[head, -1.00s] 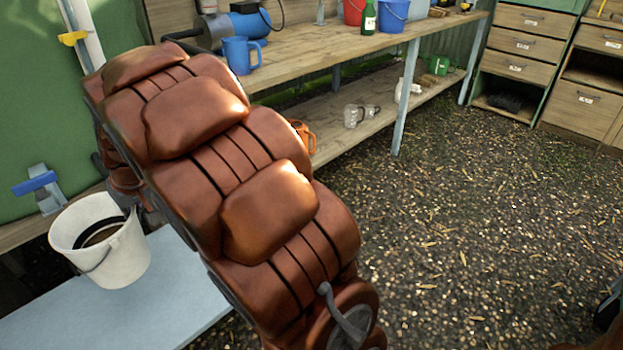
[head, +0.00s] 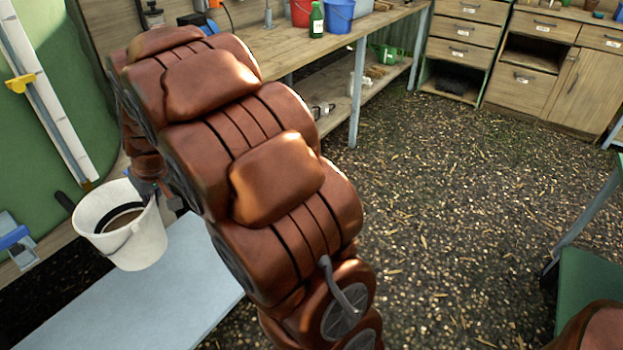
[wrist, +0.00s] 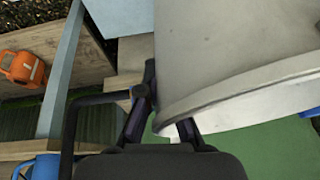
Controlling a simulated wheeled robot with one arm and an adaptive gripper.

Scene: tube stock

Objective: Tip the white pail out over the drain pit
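The white pail (head: 137,247) is at the left of the head view, roughly upright, with brown contents and a dark band showing inside. It appears above the pale blue slab; a gap under it cannot be judged. In the wrist view the pail's pale wall and rim (wrist: 245,60) fill the upper right. My gripper (wrist: 165,115) has one finger outside the wall and the other passing behind the rim, apparently shut on the pail. In the head view my arm hides most of the gripper. I cannot make out the drain pit.
The pale blue slab (head: 130,315) lies below the pail. A wooden workbench (head: 345,42) with a red bucket (head: 300,12), blue bucket (head: 340,15) and green bottle (head: 317,20) stands behind. Drawer cabinets (head: 520,75) line the back right. Open gravelly floor (head: 450,210) spreads across the right.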

